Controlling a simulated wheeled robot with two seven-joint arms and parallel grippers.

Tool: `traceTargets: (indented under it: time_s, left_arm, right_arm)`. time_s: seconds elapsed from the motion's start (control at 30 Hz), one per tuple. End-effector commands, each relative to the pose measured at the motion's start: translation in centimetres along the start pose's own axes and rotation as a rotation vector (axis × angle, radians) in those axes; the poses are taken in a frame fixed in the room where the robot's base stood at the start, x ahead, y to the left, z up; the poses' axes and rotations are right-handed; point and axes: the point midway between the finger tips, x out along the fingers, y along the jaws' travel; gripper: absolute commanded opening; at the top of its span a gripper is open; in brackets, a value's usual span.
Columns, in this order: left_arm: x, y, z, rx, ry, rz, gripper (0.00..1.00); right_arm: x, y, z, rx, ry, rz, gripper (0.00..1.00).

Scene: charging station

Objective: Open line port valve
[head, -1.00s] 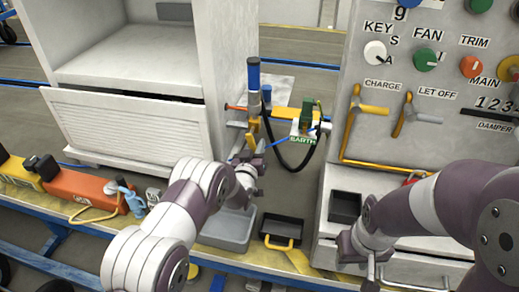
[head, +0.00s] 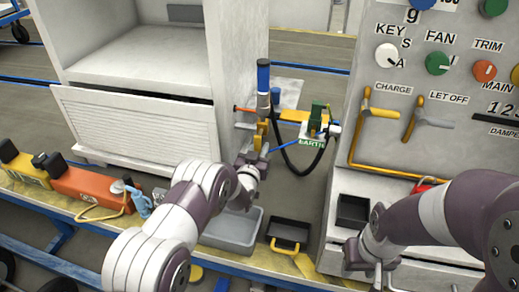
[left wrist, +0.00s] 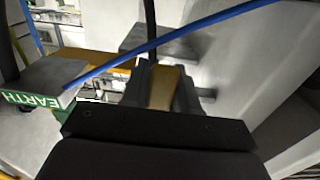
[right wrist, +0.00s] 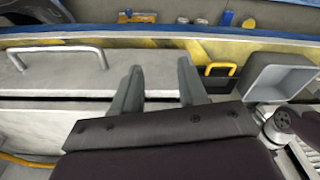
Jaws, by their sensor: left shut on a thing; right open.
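The line port stand (head: 263,78) is an upright pipe with a blue top, an orange-red side handle (head: 243,110) and a yellow valve lever (head: 261,133). The lever points roughly up and down in the head view. My left gripper (head: 254,158) is shut on the yellow lever, whose end shows between the fingers in the left wrist view (left wrist: 165,85). The fingers partly hide the lever. My right gripper (right wrist: 158,78) is open and empty, in front of the drawer (right wrist: 50,85) of the control cabinet.
A green EARTH clamp (head: 318,115) with black and blue cables is right of the stand. The blue cable (left wrist: 175,38) crosses close above my left fingers. A grey tray (head: 232,232), a black tray (head: 289,234) and an orange box (head: 90,188) lie nearby. The control panel (head: 455,70) stands right.

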Motion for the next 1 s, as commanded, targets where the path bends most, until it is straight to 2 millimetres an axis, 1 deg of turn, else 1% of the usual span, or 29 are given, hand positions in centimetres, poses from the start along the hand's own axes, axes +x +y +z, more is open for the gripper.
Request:
traceTargets:
  time_s: [0.03, 0.07, 0.1, 0.13, 0.37, 0.47, 0.57, 0.7, 0.8, 0.9, 1.0]
  left_arm:
    - [0.0, -0.1, 0.1, 0.003, -0.002, -0.001, 0.00]
    - [0.0, -0.1, 0.1, 0.003, -0.002, -0.002, 0.32]
    - [0.0, -0.1, 0.1, 0.003, -0.002, -0.002, 0.45]
    - [0.0, -0.1, 0.1, 0.002, -0.001, -0.002, 0.49]
    - [0.0, -0.1, 0.0, 0.001, 0.000, -0.001, 0.49]
    - [-0.6, 0.0, -0.1, 0.000, -0.001, -0.001, 0.49]
    - [-2.4, 0.0, -0.3, 0.000, -0.003, -0.001, 0.49]
    - [-6.4, -0.1, -0.2, 0.000, -0.006, -0.001, 0.49]
    - [-9.0, -0.1, -0.1, 0.001, -0.005, -0.001, 0.49]
    - [-11.0, -0.1, 0.0, 0.001, -0.005, -0.002, 0.49]
    - [-12.2, -0.1, 0.0, 0.001, -0.003, -0.002, 0.49]
  right_arm:
    - [0.0, 0.0, 0.0, 0.000, 0.000, 0.000, 0.43]
    - [0.0, 0.0, 0.0, 0.000, 0.000, 0.000, 0.43]
    - [0.0, 0.0, 0.0, 0.000, 0.000, 0.000, 0.43]
    - [0.0, 0.0, 0.0, 0.000, 0.000, 0.000, 0.43]
    - [0.0, 0.0, 0.0, 0.000, 0.000, 0.000, 0.43]
    - [-0.2, 0.0, 0.0, 0.000, 0.000, 0.000, 0.43]
    - [-0.8, 0.0, -0.1, 0.000, 0.000, 0.000, 0.43]
    - [-1.7, 0.0, -0.2, 0.000, 0.000, 0.000, 0.43]
    - [-2.1, 0.0, -0.2, 0.000, 0.000, 0.000, 0.43]
    - [-2.4, 0.0, -0.3, 0.000, 0.000, 0.000, 0.43]
    - [-2.5, 0.0, -0.3, 0.000, 0.000, 0.000, 0.43]
